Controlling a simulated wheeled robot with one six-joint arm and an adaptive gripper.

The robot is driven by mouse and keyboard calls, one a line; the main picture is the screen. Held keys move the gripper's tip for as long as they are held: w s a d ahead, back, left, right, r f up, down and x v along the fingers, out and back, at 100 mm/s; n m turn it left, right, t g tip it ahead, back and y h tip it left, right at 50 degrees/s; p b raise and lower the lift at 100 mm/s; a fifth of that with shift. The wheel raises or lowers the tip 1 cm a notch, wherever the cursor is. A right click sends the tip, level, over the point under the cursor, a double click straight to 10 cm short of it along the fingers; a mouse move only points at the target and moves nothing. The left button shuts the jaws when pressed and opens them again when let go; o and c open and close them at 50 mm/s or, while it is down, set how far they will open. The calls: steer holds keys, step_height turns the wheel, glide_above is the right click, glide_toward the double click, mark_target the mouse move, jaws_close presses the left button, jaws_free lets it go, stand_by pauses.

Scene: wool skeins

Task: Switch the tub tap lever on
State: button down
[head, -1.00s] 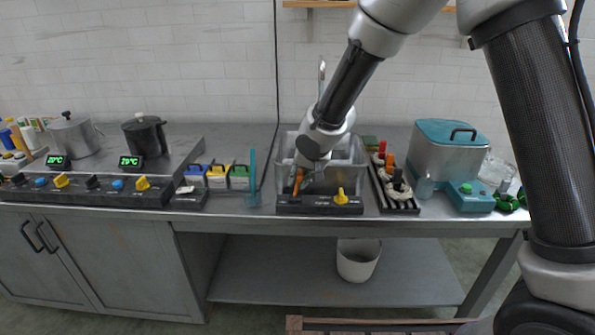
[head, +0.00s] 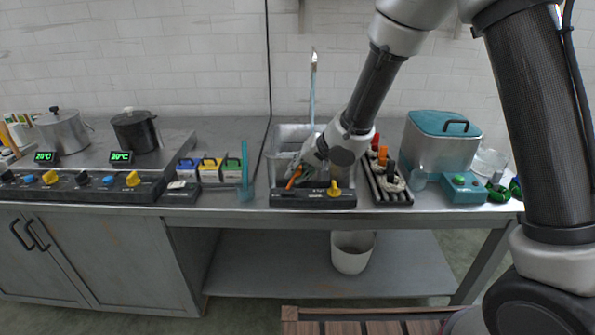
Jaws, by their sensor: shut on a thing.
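The tub (head: 284,133) is a clear basin set in the counter, with a dark control strip (head: 290,199) along its front. The orange tap lever (head: 293,180) stands at the left of this strip, tilted with its top to the right. My gripper (head: 299,172) is shut on the lever, coming down from the upper right; its fingertips are small and partly hidden. A yellow knob (head: 334,188) sits at the right of the strip. The tap (head: 314,58) rises behind the tub, and a pale blue streak like water shows below its top.
A rack of skeins (head: 382,181) stands close right of the tub, then a teal-lidded machine (head: 441,144). A blue upright stick (head: 245,168) and several small boxes (head: 209,168) are to the left. A white bin (head: 352,253) is on the lower shelf.

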steer(key=c, duration=1.3)
jaws_free()
steer(key=shift+d, duration=0.1)
steer(key=shift+r, duration=0.1)
steer(key=v, duration=1.1)
steer(key=shift+s+d+r, duration=0.2)
steer(key=shift+r, duration=0.1)
